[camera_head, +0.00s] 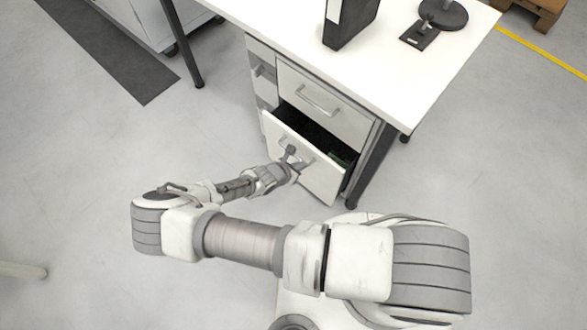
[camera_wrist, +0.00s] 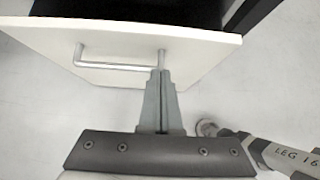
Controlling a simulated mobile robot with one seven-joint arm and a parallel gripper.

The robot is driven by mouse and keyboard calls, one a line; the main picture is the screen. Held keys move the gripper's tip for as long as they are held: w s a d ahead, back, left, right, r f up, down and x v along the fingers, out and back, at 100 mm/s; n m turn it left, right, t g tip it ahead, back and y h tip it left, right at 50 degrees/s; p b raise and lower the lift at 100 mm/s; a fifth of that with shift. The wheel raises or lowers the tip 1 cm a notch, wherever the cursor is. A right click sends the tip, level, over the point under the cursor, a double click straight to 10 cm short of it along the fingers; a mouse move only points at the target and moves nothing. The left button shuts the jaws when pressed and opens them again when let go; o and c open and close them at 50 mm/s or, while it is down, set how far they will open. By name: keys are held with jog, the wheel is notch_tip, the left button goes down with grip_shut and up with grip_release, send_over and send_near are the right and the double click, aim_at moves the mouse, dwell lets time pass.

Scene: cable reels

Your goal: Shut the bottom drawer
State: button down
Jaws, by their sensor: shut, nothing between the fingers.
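The bottom drawer (camera_head: 322,180) of the cabinet under the white desk stands partly open, with a dark inside showing behind its white front. Its front and bar handle also show in the wrist view (camera_wrist: 115,66). My gripper (camera_head: 290,152) is at the drawer front, by the handle. In the wrist view my gripper (camera_wrist: 161,74) is shut, with its fingertips at the right end of the handle. Nothing shows between the fingers. I cannot tell whether the tips touch the front or the handle. Part of the drawer front is hidden behind my gripper in the head view.
The upper drawer (camera_head: 325,103) is shut. The white desk top (camera_head: 400,70) holds a black binder (camera_head: 348,22) and a dark round-based stand (camera_head: 443,14). A dark desk leg (camera_head: 371,165) stands right of the drawer. Grey floor (camera_head: 480,150) is clear to the right.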

aim_at(315, 155)
jog(key=shift+w+d+f+b, duration=0.15)
jog(key=shift+w+d, duration=0.55)
jog(key=shift+w, duration=0.2)
jog(key=shift+w+d+f+b, duration=0.15)
jog(key=shift+w+d, duration=0.55)
jog(key=shift+w, duration=0.2)
